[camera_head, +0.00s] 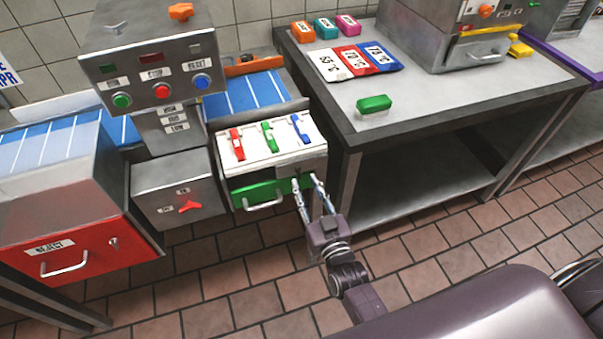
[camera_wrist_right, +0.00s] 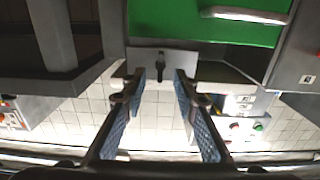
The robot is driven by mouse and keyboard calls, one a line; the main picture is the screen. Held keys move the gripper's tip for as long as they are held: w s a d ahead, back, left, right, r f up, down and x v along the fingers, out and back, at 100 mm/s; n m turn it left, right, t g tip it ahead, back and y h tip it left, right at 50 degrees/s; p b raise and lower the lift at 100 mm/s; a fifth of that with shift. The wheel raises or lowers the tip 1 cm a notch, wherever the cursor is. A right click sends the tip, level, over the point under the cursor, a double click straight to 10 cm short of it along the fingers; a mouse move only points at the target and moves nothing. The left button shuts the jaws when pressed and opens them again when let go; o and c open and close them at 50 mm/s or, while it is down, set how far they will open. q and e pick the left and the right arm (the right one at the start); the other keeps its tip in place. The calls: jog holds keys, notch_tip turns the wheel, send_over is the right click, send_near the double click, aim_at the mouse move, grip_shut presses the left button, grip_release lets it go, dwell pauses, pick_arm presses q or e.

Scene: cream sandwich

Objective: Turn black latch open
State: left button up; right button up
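The black latch (camera_wrist_right: 161,66) shows in the right wrist view as a small dark upright piece on a grey metal plate (camera_wrist_right: 180,58). In the head view I cannot make the latch out. My right gripper (camera_head: 306,180) is at the front right corner of the white-topped box (camera_head: 275,160). In the wrist view its two fingers (camera_wrist_right: 160,76) stand apart with the latch showing in the gap between their tips. Nothing is held, and I cannot tell whether either finger touches the latch. My left gripper is not in view.
The box has red, green and blue levers (camera_head: 269,137) on top and a green drawer (camera_head: 262,193) with a metal handle in front. A steel table (camera_head: 420,110) stands close on the right. A control panel (camera_head: 160,85) and a red reject bin (camera_head: 75,260) are left.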

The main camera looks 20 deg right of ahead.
aim_at(300, 174)
jog(key=shift+w, duration=1.9)
grip_shut()
